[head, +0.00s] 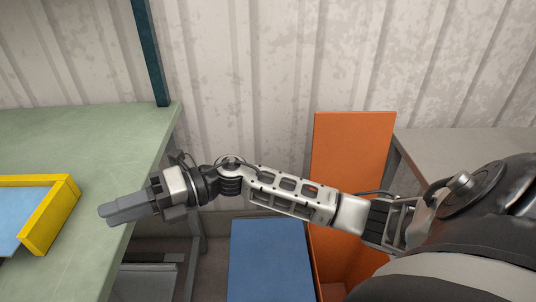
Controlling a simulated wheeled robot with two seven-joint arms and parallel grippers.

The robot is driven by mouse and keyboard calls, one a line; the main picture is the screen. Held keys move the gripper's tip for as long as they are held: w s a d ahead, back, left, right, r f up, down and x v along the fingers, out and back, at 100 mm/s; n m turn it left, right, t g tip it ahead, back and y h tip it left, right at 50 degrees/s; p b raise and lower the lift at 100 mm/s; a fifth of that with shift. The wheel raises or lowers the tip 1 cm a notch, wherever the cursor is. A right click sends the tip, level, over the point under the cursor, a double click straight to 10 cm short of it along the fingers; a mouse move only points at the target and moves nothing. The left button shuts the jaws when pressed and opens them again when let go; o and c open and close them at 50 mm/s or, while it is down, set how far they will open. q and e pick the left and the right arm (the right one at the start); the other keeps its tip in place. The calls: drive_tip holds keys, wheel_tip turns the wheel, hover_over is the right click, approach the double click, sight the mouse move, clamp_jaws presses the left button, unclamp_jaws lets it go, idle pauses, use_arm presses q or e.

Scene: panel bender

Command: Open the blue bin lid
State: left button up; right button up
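The blue bin's flat lid (268,262) shows at the bottom centre, below my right forearm, and it looks closed. The bin's body under it is hidden or out of the picture. My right arm comes in from the right and crosses above the bin area. My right gripper (112,213) is to the left of the blue lid, over the right edge of the green table, well apart from the lid. Its fingers look together with nothing between them. My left gripper is not in view.
An orange bin (335,272) stands right of the blue one, its orange lid (353,150) raised upright. The green table (95,140) at left holds a yellow-rimmed blue tray (55,215). A grey-brown table (470,150) stands at right. A corrugated wall closes the back.

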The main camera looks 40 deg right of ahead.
drive_tip(key=w+d+n+g+h+b, duration=0.2)
drive_tip(key=w+d+n+g+h, duration=0.15)
drive_tip(key=d+n+h, duration=1.05)
drive_tip(key=d+r+m+h+b, duration=0.1)
drive_tip(key=d+r+m+h, duration=0.15)
drive_tip(key=d, duration=0.75)
drive_tip(key=d+r+m+h, duration=0.2)
drive_tip(key=d+r+m, duration=0.2)
drive_tip(key=d, duration=0.6)
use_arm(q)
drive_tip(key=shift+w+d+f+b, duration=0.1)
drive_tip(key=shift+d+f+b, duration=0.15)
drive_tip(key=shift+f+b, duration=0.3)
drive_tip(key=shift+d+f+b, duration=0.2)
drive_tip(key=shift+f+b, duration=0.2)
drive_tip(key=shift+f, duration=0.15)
use_arm(e)
wheel_tip(320, 180, down, 15)
drive_tip(key=d, duration=0.1)
drive_tip(key=shift+d, duration=0.2)
drive_tip(key=shift+w+t, duration=0.1)
drive_tip(key=shift+t, duration=0.15)
clamp_jaws()
